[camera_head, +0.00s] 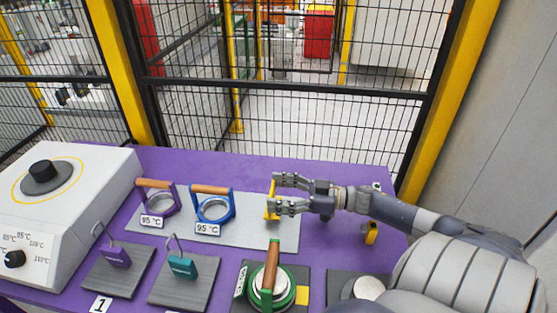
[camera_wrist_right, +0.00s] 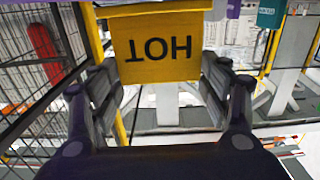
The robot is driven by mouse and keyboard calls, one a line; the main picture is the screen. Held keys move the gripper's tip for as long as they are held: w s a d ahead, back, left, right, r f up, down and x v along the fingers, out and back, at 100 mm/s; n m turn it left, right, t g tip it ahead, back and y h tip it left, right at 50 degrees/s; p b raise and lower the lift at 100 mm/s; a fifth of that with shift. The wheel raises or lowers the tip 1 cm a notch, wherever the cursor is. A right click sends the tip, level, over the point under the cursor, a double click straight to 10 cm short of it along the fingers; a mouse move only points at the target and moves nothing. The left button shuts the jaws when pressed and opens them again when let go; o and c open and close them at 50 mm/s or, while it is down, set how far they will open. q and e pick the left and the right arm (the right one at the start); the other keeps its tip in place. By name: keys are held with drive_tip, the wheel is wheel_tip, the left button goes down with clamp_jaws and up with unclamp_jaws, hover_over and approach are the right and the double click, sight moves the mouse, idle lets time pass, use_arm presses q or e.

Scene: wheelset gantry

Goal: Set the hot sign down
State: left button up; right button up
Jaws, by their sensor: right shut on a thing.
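The hot sign is a small yellow sign; in the wrist view its face (camera_wrist_right: 157,48) fills the upper middle, with the black word HOT upside down. In the head view the sign (camera_head: 272,201) shows as a narrow yellow piece near the right end of the grey mat (camera_head: 250,235). My right gripper (camera_head: 277,192) reaches in from the right and is shut on the sign, with a finger at each side. I cannot tell whether the sign touches the mat or is held above it. My left gripper is not in view.
On the purple table (camera_head: 240,164) stand a purple-framed holder (camera_head: 158,205) and a blue one (camera_head: 212,206), both with temperature labels. A mesh fence (camera_head: 290,115) stands behind.

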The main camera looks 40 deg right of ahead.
drive_tip(key=shift+f+b, duration=0.35)
drive_tip(key=shift+f, duration=0.2)
drive_tip(key=o, duration=1)
drive_tip(key=shift+s, duration=0.15)
drive_tip(key=shift+o, duration=0.2)
drive_tip(key=shift+a+f, duration=0.1)
drive_tip(key=shift+r+p, duration=0.45)
drive_tip(key=shift+r, duration=0.1)
drive_tip(key=b+v, duration=0.1)
drive_tip(key=v, duration=0.9)
drive_tip(key=shift+s+d, duration=0.1)
drive_tip(key=shift+d, duration=0.15)
drive_tip(key=shift+v, duration=0.8)
